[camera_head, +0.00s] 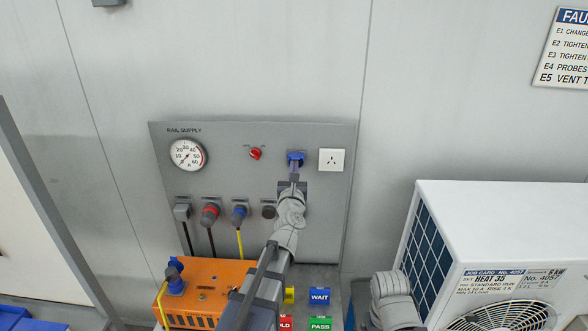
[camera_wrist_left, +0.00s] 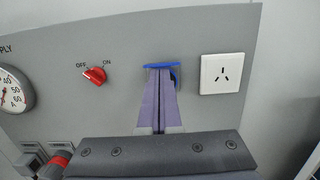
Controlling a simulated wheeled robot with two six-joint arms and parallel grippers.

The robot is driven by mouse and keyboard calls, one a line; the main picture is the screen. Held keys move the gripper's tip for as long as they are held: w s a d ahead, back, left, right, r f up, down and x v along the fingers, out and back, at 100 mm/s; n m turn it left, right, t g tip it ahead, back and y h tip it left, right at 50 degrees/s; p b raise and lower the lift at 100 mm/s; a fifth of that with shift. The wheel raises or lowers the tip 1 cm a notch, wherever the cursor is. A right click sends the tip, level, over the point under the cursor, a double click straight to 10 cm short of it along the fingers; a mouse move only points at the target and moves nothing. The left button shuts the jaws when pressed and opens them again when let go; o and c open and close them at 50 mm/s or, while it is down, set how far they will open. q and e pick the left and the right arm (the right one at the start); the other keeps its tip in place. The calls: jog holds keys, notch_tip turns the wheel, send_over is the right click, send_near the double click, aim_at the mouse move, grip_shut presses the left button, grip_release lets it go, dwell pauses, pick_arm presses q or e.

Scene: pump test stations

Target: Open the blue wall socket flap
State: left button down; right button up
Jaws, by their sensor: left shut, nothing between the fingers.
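The blue wall socket flap (camera_head: 295,155) is on the grey panel, between the red switch and the white socket. It also shows in the left wrist view (camera_wrist_left: 163,66), as a blue edge above my fingertips and a blue curve to their right. My left gripper (camera_head: 294,174) is shut and empty, with its fingers pointing up at the panel. Its tips (camera_wrist_left: 159,74) are right at the blue socket and hide most of it. I cannot tell whether they touch the flap, or how far it stands open.
The grey panel (camera_head: 235,165) carries a gauge (camera_head: 187,155), a red switch (camera_head: 255,153), a white socket (camera_head: 331,160) and a lower row of plugs with cables. An orange box (camera_head: 215,275) stands below left. A white outdoor unit (camera_head: 500,215) stands close on the right.

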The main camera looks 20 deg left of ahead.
pick_arm(q)
jog(key=shift+f, duration=0.15)
notch_tip(320, 180, down, 4)
jog(key=b, duration=0.4)
jog(key=s+d+r+p, duration=0.2)
jog(key=s+r+p, duration=0.4)
jog(key=r+p, duration=0.2)
jog(key=shift+s, duration=0.4)
